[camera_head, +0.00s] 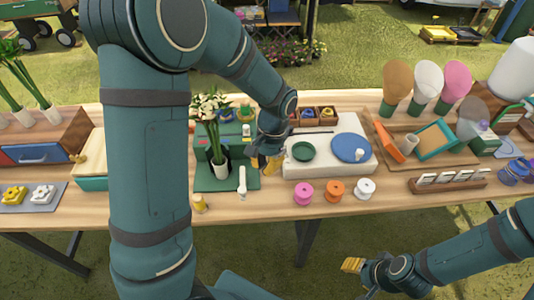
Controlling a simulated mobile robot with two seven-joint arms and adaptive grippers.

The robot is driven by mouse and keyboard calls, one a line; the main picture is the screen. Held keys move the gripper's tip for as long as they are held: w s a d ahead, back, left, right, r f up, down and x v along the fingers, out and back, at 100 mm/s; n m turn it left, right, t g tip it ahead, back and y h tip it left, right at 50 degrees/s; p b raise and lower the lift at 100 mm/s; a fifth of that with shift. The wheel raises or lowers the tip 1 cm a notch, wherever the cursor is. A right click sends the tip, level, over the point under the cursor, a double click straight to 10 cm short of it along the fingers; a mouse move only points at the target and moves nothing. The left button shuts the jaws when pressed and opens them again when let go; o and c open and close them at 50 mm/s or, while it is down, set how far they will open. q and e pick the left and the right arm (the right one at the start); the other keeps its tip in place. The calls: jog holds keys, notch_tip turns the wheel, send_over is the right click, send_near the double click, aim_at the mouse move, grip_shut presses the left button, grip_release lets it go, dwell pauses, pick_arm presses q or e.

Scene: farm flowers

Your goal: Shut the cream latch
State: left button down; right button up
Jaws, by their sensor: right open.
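I cannot single out the cream latch for sure. A small white lever-like piece (242,182) stands at the front of a green unit (213,183) mid-table. A box with a cream lid (92,153) and teal body sits to the left, partly behind my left arm. My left gripper (265,163) points down just right of the green unit, its yellow fingertips low over the table. Its wrist hides part of the unit, and I cannot tell how far apart its fingers are. My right gripper (352,265) is open, in front of and below the table's front edge.
A white board (303,170) with a green dish and blue disc lies to the right. A yellow piece (199,203) stands beside my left arm.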

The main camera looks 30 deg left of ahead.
aim_at(242, 180)
pick_arm(q)
jog(key=shift+s+a+f+b, duration=0.15)
jog(key=shift+s+f, duration=0.25)
jog(key=shift+s, duration=0.3)
jog(key=shift+s+a+f+b, duration=0.1)
jog(key=shift+s+a+f, duration=0.2)
jog(key=shift+s, duration=0.4)
jog(key=shift+s+a+f+b, duration=0.1)
jog(key=shift+s+f, duration=0.35)
jog(key=shift+s, duration=0.25)
pick_arm(e)
jog(key=shift+s+f, duration=0.15)
jog(key=shift+f, duration=0.3)
jog(key=shift+s, duration=0.1)
